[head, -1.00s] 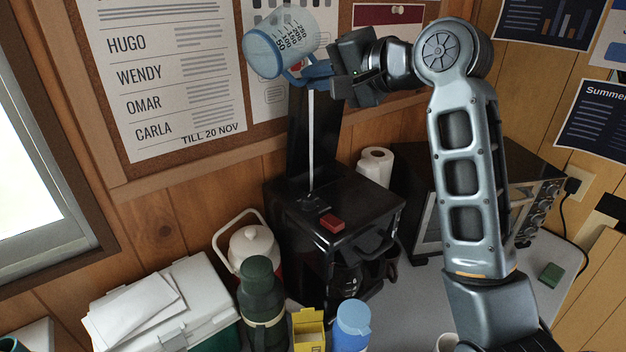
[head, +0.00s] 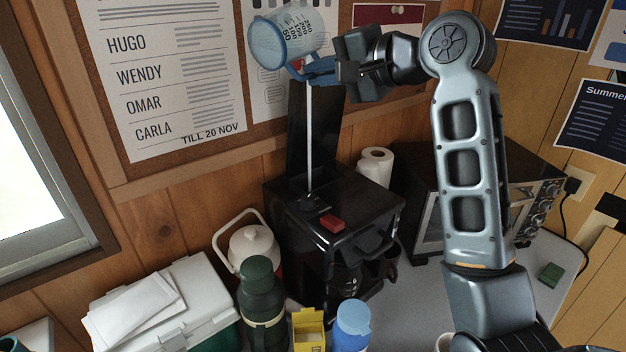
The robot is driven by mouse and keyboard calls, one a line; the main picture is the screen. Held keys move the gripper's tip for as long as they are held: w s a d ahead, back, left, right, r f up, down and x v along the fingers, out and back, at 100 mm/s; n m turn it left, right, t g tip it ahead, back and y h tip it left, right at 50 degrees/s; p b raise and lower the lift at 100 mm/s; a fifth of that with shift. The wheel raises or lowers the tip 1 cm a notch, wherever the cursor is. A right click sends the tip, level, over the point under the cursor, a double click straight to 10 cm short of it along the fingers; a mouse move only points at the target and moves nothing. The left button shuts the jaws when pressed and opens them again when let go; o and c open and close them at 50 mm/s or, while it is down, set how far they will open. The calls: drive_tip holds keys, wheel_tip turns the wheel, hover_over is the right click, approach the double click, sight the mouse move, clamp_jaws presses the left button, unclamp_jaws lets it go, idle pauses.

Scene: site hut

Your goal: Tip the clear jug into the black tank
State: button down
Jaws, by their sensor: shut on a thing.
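The clear jug (head: 283,38), with dark graduation marks and a blue handle (head: 314,72), is high in front of the notice board, tilted well over. My gripper (head: 342,66) is shut on the handle, to the right of the jug. A thin pale vertical streak (head: 309,140), which looks like a stream of water, runs from below the jug and handle to the open top of the black tank (head: 312,204) on the coffee machine. The machine's black lid (head: 300,125) stands raised behind the streak. The level inside the tank is hidden.
A red block (head: 332,223) lies on the coffee machine (head: 360,225). Paper towels (head: 376,166) and a toaster oven (head: 520,200) stand to its right. A white jug, green flask (head: 262,300), yellow box and blue bottle (head: 351,325) crowd its left and front.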

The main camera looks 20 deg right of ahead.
drive_tip(key=shift+r+m, duration=0.2)
drive_tip(key=shift+m, duration=0.3)
idle(0.3)
drive_tip(key=n, duration=0.2)
drive_tip(key=shift+s+a+f+n+t+h, duration=0.1)
drive_tip(key=shift+a+n+t+h, duration=0.15)
drive_tip(key=shift+n+t+h, duration=0.15)
